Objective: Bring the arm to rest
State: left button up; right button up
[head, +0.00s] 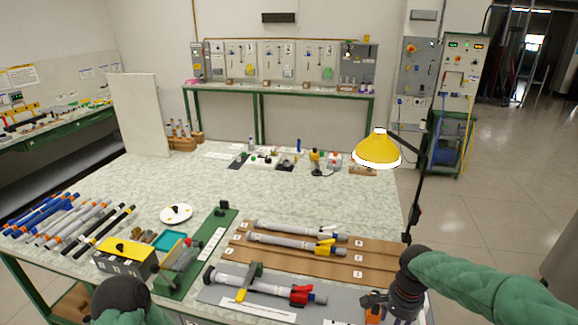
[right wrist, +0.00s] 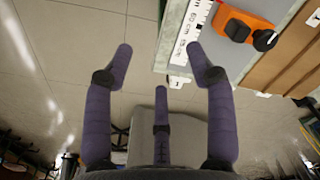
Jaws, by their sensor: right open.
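My right gripper (right wrist: 159,52) is open, with nothing between its purple fingers in the right wrist view. It hangs over the floor beside the table edge. In the head view my right arm reaches in at the lower right, its dark wrist at the table's front right corner. My left arm shows only a dark joint and green sleeve at the bottom left; its gripper is out of view. Two grey rods, the rear one (head: 285,229) and the front one (head: 283,241), lie on a brown board (head: 235,252). Another rod (head: 250,287) with a red end lies on a grey plate (head: 213,296).
An orange tool (right wrist: 243,24) lies at the table edge near my right gripper. A yellow lamp (head: 377,152) stands on the right side. Several loose rods lie at the left, near a yellow-topped box (head: 123,258). The table's middle (head: 290,190) is clear.

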jog(key=s+a+f+n+y, duration=0.25)
jog(key=a+f, duration=0.35)
jog(key=f, duration=0.3)
jog(key=s+a+f+n+y, duration=0.1)
jog(key=a+f+n, duration=0.3)
jog(key=f, duration=0.6)
jog(key=s+a+f+n, duration=0.2)
jog(key=s+a+f, duration=0.5)
jog(key=s+f, duration=0.3)
jog(key=s, duration=0.3)
jog(key=shift+a+f+n, duration=0.15)
jog(key=shift+f+n, duration=0.2)
jog(key=shift+w, duration=0.1)
